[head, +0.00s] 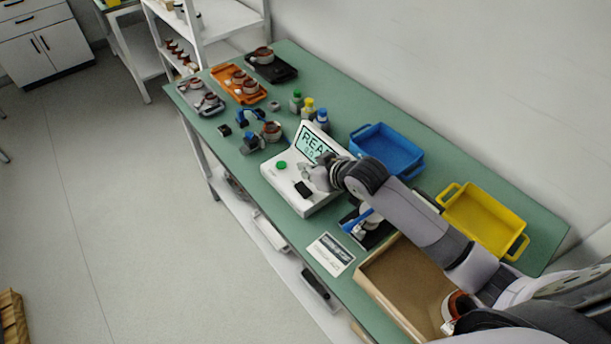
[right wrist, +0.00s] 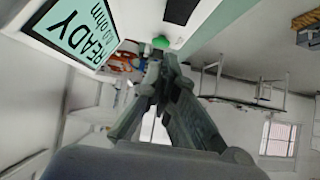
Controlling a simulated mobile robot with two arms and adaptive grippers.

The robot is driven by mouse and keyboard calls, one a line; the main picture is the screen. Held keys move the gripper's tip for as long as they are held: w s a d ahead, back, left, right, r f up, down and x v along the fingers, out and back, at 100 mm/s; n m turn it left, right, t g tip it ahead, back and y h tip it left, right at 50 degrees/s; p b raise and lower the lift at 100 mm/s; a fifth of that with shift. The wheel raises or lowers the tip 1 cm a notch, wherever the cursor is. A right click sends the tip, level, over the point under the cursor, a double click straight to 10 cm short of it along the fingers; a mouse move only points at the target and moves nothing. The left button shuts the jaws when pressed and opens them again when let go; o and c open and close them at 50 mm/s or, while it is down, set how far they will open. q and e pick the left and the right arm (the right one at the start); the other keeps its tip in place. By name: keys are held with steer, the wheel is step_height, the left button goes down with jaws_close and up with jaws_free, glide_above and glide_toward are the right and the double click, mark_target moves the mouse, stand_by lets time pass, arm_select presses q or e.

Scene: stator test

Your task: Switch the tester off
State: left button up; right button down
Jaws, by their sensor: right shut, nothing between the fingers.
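The tester (head: 295,205) is a white box on the green table, with a lit screen (head: 315,145), a green button (head: 281,165) and a black part (head: 303,189) on its sloped top. In the right wrist view the screen (right wrist: 85,35) reads "READY", and the green button (right wrist: 161,43) shows just beyond the fingertips. My right gripper (head: 308,173) is shut and empty, over the top face near the screen's lower right corner. It also shows in the right wrist view (right wrist: 158,68). I cannot tell whether it touches the tester. My left gripper is out of view.
A blue bin (head: 369,133) and a yellow bin (head: 450,220) stand behind my right arm. A cardboard box (head: 376,285) and a printed card (head: 331,254) lie to the right of the tester. Small bottles (head: 308,104) and trays with stators (head: 228,72) stand farther left.

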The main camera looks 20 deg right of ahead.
mark_target(300, 182)
steer(key=shift+w+a+f+p, duration=0.1)
steer(key=shift+w+f+p, duration=0.1)
steer(key=shift+f, duration=0.9)
steer(key=shift+w+a+f+p, duration=0.1)
steer(key=shift+w+f+p, duration=0.1)
steer(key=shift+f, duration=0.9)
steer(key=shift+w+f, duration=0.2)
steer(key=shift+f, duration=0.1)
steer(key=shift+s+d+p, duration=0.2)
steer(key=shift+s+p, duration=0.4)
steer(key=shift+p, duration=0.05)
steer(key=shift+s+f, duration=0.1)
steer(key=shift+s, duration=0.15)
